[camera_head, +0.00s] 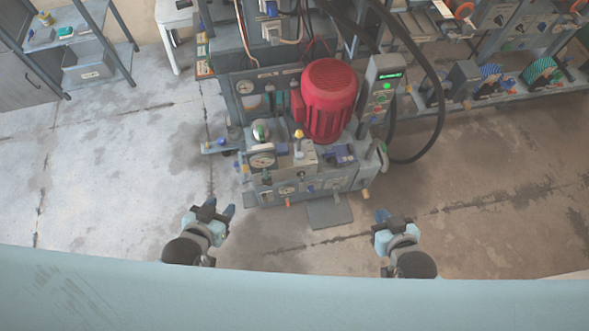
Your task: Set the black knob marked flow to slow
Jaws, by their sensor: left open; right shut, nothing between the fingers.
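The press machine (258,190) stands ahead with a large red motor (330,98) on top. Its front panel carries several small knobs, gauges and fittings. A small dark knob (303,175) shows near the middle of the front, but the labels are too small to read, so I cannot tell which knob is marked flow or where it points. My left gripper (220,207) is open and empty, in front of the machine's left corner and apart from it. My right gripper (382,215) is shut and empty, in front of the machine's right side, touching nothing.
A control box with a green display (384,85) stands right of the motor, with a thick black hose (440,100) looping beside it. A shelf (85,45) is at the far left, a loaded bench (510,92) at the back right. The floor on both sides is clear.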

